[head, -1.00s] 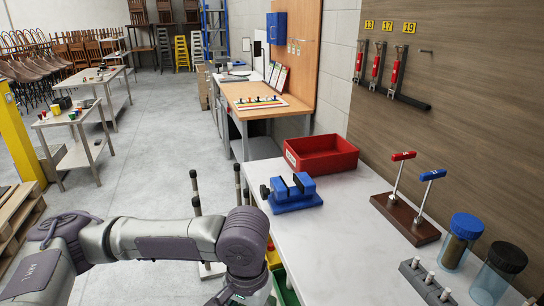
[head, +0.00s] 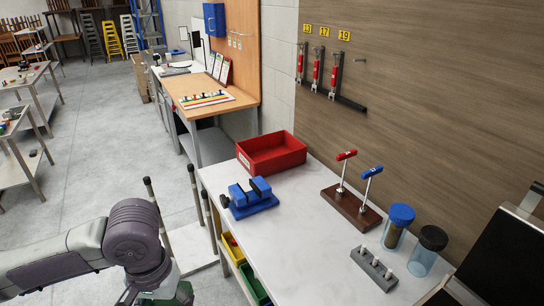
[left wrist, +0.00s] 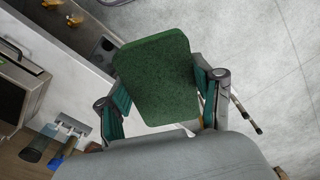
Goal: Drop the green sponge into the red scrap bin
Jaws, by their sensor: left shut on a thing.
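The green sponge (left wrist: 156,78) is a flat block gripped between the two fingers of my left gripper (left wrist: 162,92) in the left wrist view. In the head view the left arm comes in low at the left, its gripper (head: 160,292) cut by the bottom edge. A little green (head: 184,291) shows there. The red scrap bin (head: 283,162) is an open box at the far left end of the white worktop. The gripper is to the left of the worktop and nearer than the bin, apart from it. My right gripper is not in view.
A blue vise (head: 250,202) stands in front of the bin. Red and blue T-handle tools stand in a brown block (head: 352,210) to the right. Two lidded jars and a grey peg rack (head: 374,268) are nearer. Upright dark-topped posts (head: 192,190) rise beside the worktop's left edge.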

